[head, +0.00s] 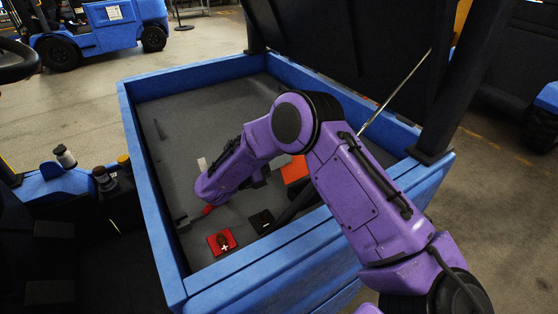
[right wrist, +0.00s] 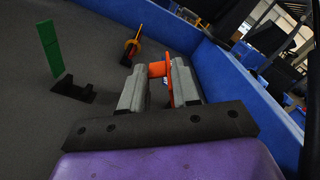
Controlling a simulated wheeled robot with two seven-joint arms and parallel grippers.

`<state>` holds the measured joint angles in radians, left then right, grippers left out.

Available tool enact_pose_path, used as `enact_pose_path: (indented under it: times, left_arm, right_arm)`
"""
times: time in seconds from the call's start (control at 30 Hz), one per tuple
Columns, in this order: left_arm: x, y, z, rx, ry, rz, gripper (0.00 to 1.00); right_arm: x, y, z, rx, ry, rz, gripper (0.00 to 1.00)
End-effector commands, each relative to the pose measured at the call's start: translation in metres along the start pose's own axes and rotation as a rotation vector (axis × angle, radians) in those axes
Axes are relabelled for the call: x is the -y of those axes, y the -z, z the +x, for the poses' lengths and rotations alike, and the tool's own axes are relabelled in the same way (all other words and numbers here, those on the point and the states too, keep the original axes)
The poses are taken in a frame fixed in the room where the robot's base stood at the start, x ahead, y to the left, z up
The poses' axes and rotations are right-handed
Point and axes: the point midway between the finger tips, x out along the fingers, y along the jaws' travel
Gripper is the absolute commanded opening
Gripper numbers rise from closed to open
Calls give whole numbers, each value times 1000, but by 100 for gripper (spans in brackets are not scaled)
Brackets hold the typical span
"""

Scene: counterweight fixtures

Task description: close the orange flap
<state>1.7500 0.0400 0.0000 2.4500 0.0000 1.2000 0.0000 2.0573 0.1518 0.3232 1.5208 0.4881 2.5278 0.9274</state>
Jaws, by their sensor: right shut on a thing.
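The orange flap (head: 293,170) shows as a bright patch inside the blue-walled bed in the head view, partly hidden by my right arm. My right gripper (head: 264,179) reaches into the bed, its fingers mostly hidden behind my forearm. In the right wrist view, the two grey fingers (right wrist: 158,92) are shut on an orange piece of the flap (right wrist: 157,69), with a thin orange edge beside the right finger. How far the flap stands open, I cannot tell. My left gripper is not in view.
A red block with a plus (head: 222,240) and a black block with a minus (head: 262,222) are on the bed floor. The bed's blue wall (head: 130,120) surrounds the work area. A green strip (right wrist: 50,48), black bracket (right wrist: 75,88) and red-yellow handle (right wrist: 132,47) stand nearby.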

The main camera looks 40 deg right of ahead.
Motion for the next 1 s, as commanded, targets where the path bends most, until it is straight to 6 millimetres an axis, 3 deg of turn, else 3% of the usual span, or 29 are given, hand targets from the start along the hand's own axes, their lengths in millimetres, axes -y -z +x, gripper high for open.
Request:
enact_pose_path:
  times: [1.0]
  left_arm:
    - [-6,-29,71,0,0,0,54]
  right_arm:
    - [39,5,0,1,-2,581,0]
